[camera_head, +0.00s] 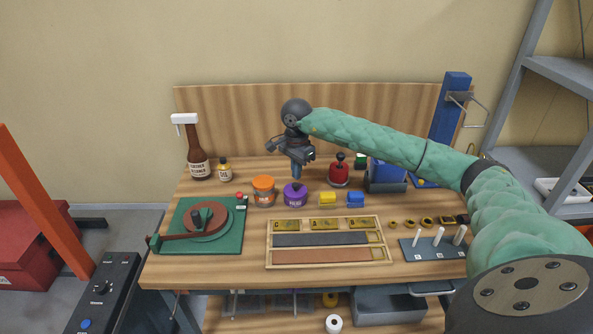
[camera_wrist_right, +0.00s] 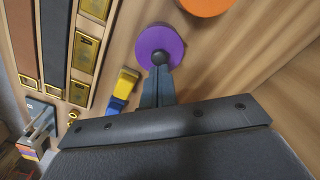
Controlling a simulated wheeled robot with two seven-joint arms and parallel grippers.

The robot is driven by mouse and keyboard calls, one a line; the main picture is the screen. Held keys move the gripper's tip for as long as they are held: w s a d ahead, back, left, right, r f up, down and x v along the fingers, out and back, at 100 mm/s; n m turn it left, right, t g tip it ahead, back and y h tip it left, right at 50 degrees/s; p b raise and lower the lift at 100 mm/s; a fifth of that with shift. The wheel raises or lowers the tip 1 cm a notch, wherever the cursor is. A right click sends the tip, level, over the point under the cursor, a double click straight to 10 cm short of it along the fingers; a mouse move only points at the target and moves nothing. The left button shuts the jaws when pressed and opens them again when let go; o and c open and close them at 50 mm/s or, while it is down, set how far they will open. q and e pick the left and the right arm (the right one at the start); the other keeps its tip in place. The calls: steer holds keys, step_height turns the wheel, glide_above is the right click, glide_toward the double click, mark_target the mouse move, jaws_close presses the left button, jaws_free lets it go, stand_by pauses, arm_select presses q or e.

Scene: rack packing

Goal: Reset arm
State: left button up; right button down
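My right gripper (camera_head: 297,176) hangs pointing down over the workbench, just above a purple jar (camera_head: 295,196) with a dark knob on top. In the right wrist view the two fingers (camera_wrist_right: 160,78) lie close together, with their tips near the knob of the purple jar (camera_wrist_right: 155,37). The fingers look shut, and I see nothing between them. Whether the tips touch the knob cannot be told. My right arm reaches in from the lower right across the bench. My left gripper is not in view.
An orange jar (camera_head: 264,193), a yellow block (camera_head: 327,198), a blue block (camera_head: 355,200) and a red-based tool (camera_head: 339,174) stand close by. A wooden tray (camera_head: 268,242) lies in front, a green turntable board (camera_head: 176,240) at left, and a peg board (camera_head: 408,250) at right.

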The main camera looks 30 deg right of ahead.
steer(key=shift+f+b, duration=0.8)
steer(key=shift+f, duration=0.3)
steer(key=shift+r, duration=0.1)
step_height(320, 180, up, 7)
steer(key=p, duration=0.1)
stand_by(1.3)
stand_by(0.4)
